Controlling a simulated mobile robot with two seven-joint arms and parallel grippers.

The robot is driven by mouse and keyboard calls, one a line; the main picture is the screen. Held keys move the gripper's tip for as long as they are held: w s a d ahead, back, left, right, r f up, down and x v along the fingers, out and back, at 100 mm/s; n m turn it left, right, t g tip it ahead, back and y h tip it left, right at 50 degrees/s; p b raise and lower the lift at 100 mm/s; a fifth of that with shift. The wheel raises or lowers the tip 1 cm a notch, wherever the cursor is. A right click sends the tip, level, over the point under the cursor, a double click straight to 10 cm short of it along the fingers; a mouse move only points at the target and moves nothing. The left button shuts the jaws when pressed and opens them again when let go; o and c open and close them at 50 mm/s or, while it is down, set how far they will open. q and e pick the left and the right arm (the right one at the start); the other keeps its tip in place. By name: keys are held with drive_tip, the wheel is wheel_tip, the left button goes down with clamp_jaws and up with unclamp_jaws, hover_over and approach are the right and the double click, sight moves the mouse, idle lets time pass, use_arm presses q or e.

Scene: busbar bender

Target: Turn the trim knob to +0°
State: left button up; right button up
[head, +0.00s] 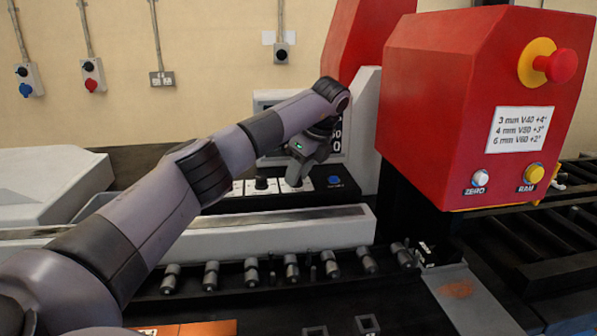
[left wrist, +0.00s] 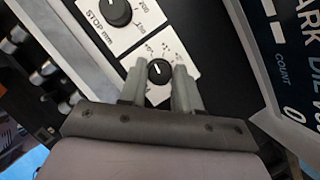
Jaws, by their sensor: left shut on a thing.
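The trim knob (left wrist: 158,71) is a small black dial with a white pointer line, on a white plate with a scale around it. In the left wrist view the pointer points roughly up in the picture; the scale figures are too small to read surely. My left gripper (left wrist: 159,82) is shut on this knob, one finger on each side. In the head view my left gripper (head: 296,178) is down at the black control panel and hides the knob. My right gripper is not in view.
The STOP mm knob (left wrist: 117,11) is close beside, also seen in the head view (head: 262,184). A blue button (head: 335,181) is right of my gripper. The display (head: 265,98) is partly hidden by my arm. The red housing (head: 440,90) stands right, with an emergency stop (head: 562,65) and a placard (head: 519,130).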

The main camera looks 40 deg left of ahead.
use_arm(q)
drive_tip(key=o, duration=1)
drive_tip(key=shift+v, duration=3.55)
drive_tip(key=shift+a, duration=0.1)
